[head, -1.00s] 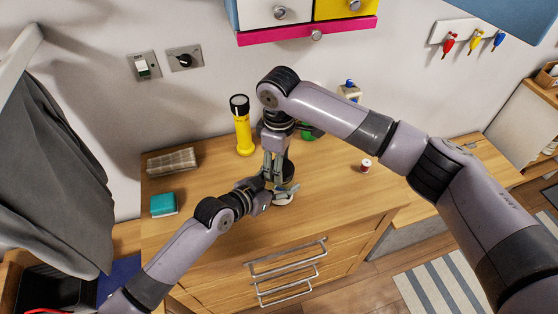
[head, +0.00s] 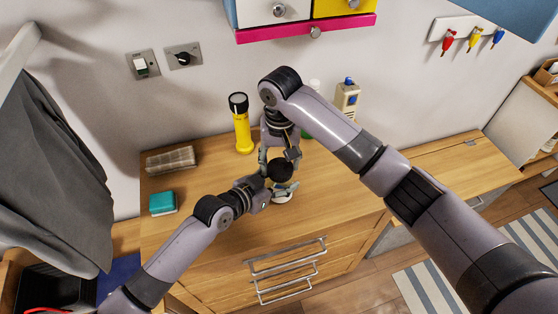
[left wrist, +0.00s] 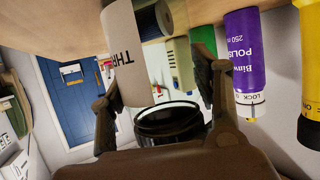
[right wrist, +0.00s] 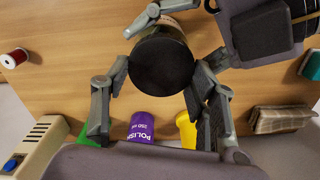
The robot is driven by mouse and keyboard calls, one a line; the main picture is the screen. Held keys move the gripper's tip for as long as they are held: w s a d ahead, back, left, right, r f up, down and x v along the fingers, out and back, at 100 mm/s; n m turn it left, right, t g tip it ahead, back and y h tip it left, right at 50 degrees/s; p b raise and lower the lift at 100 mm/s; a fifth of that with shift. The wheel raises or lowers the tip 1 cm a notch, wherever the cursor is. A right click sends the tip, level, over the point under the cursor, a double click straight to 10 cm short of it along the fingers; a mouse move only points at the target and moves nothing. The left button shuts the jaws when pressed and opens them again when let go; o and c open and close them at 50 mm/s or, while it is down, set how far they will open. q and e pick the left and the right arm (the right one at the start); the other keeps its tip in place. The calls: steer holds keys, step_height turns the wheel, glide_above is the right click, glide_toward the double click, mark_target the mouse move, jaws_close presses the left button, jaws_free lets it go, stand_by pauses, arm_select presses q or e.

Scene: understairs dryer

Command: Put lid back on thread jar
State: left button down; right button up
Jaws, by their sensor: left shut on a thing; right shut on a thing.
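The thread jar (head: 283,197) stands upright on the wooden dresser top, and its label reading "THR" (left wrist: 122,55) shows upside down in the left wrist view. My left gripper (head: 275,187) is shut on the jar from the left. The round black lid (head: 281,170) is over the jar's top; it also shows in the right wrist view (right wrist: 160,65) and the left wrist view (left wrist: 168,120). My right gripper (right wrist: 157,82) comes from above and is shut on the lid. I cannot tell whether the lid is fully seated.
A red spool (right wrist: 14,58), teal block (head: 163,203) and brown brush-like block (head: 171,160) lie around. The dresser's front left is clear.

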steer(key=m, duration=0.7)
steer(key=shift+s, duration=0.15)
steer(key=m, duration=0.7)
steer(key=shift+s+d, duration=0.1)
steer(key=shift+d, duration=0.05)
steer(key=m, duration=0.5)
steer(key=shift+d+m, duration=0.1)
steer(key=shift+m, duration=0.2)
steer(key=m, duration=0.6)
steer(key=shift+s, duration=0.15)
steer(key=o, duration=0.7)
steer(key=shift+c, duration=0.4)
